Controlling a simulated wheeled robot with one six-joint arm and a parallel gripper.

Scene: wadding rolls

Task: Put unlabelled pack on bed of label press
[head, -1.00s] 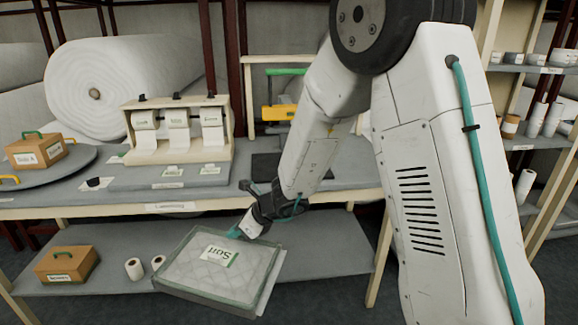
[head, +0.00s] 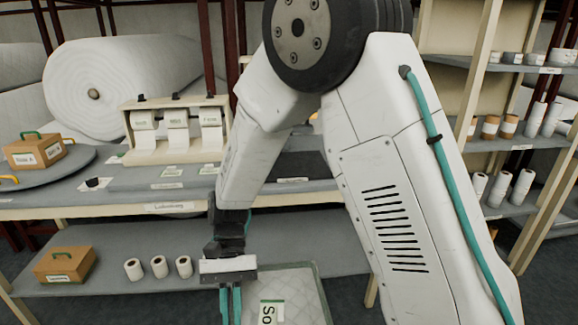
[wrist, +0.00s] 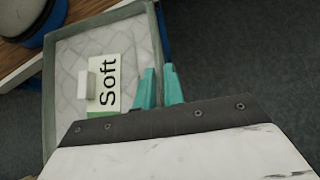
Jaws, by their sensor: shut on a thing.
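A flat, grey-rimmed tray (head: 321,290) holds a white quilted surface bearing a "Soft" label (head: 270,312). It is cut off by the bottom of the head view. The wrist view shows the same tray (wrist: 50,95) and the label (wrist: 104,88), with a small white block on the label. My gripper (head: 231,305) is at the tray's left edge in the head view. In the wrist view my gripper (wrist: 160,88) is shut on the rim, one teal finger on each side. I cannot make out an unlabelled pack. The label press is mostly hidden behind my arm.
A wooden box (head: 65,265) and several small white rolls (head: 159,267) stand on the lower shelf. Shelving (head: 520,150) is at the right.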

